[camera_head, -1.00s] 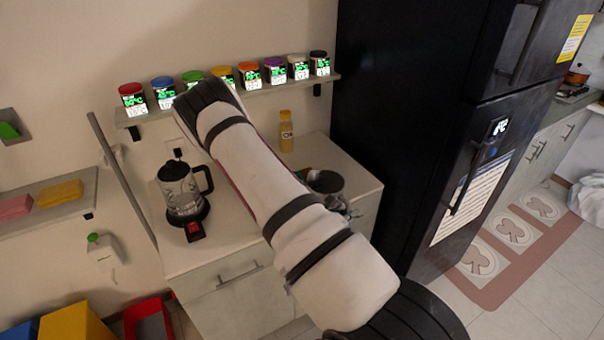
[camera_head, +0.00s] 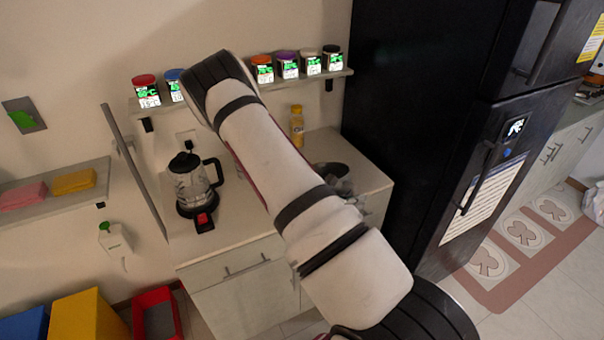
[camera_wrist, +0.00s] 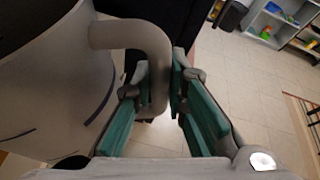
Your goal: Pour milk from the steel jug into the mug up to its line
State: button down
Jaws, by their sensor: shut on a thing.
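The steel jug (camera_wrist: 62,85) fills the left of the wrist view, a grey body with a curved handle and dark marks on its side. My gripper (camera_wrist: 163,85) is shut on the jug's handle (camera_wrist: 135,35), its green-padded fingers on either side. The milk inside cannot be made out. I cannot pick out a separate mug or its line.
A glass kettle (camera_head: 192,185) stands on the counter (camera_head: 225,232) at left. A yellow bottle (camera_head: 297,127) stands at the back. Several spice jars line the wall shelf (camera_head: 290,84), some hidden by my arm. A black fridge (camera_head: 430,100) bounds the counter's right.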

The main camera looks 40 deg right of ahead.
aim_at(345, 181)
jog(key=shift+w+r+n+g, duration=0.4)
jog(key=shift+w+r+n, duration=0.15)
jog(key=shift+r, duration=0.3)
jog(key=shift+w+d+r+n+g, duration=0.1)
jog(key=shift+w+r+n+g, duration=0.3)
jog(key=shift+w+r, duration=0.3)
jog(key=shift+w+r+n+g, duration=0.2)
jog(key=shift+w+r+n, duration=0.15)
jog(key=shift+w, duration=0.25)
jog(key=shift+w+r+n+g, duration=0.2)
jog(key=shift+w+n, duration=0.2)
jog(key=shift+w, duration=0.2)
jog(key=shift+w+r+n+g+h+b, duration=0.25)
jog(key=shift+w+n+b, duration=0.25)
jog(key=shift+w+b, duration=0.35)
jog(key=shift+s+r, duration=0.25)
jog(key=shift+r, duration=0.05)
jog(key=shift+w+g, duration=0.25)
jog(key=shift+w, duration=0.05)
jog(key=shift+d+r+n+b, duration=0.1)
jog(key=shift+r+n+b, duration=0.1)
jog(key=shift+n+b, duration=0.2)
